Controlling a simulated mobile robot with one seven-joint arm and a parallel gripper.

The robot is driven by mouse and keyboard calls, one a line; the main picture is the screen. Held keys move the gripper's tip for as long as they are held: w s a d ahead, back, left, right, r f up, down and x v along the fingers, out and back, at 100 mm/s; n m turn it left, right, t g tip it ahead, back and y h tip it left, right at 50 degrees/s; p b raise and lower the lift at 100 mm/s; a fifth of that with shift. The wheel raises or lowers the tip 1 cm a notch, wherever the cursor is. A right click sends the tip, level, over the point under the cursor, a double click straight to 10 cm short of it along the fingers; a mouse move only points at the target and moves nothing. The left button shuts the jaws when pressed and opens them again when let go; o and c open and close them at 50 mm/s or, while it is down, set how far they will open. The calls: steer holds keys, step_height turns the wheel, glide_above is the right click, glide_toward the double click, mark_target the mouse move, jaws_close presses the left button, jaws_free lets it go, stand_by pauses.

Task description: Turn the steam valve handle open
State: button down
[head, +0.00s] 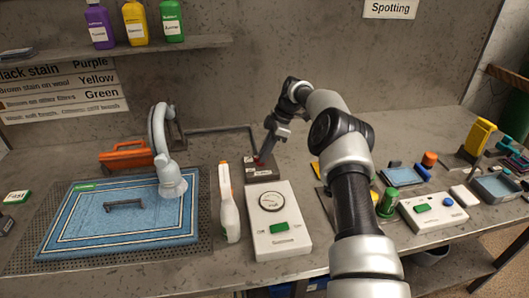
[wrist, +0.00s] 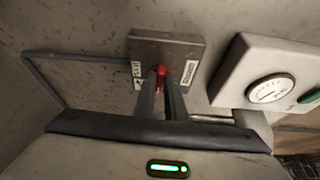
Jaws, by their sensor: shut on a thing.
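The steam valve is a small dark metal block (head: 262,177) on the bench near the back wall. It also shows in the wrist view (wrist: 160,48), with a white label on each side. Its red handle (wrist: 161,70) sits between my fingertips, and only its red top shows clearly. My gripper (wrist: 163,82) is shut on the red handle. In the head view my gripper (head: 267,148) reaches down to the block from above and hides most of the handle.
A white box with a round gauge and green button (head: 281,222) stands just in front of the valve. A white spray bottle (head: 228,205) is to its left, beside a blue rug (head: 120,222) with a steam head on it. Bottles and trays crowd the right side.

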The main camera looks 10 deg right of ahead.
steer(key=shift+n, duration=0.4)
steer(key=c, duration=1.8)
jaws_free()
steer(key=p+v, duration=0.9)
steer(key=v, duration=0.3)
steer(key=shift+w+p, duration=0.15)
steer(key=shift+p, duration=0.2)
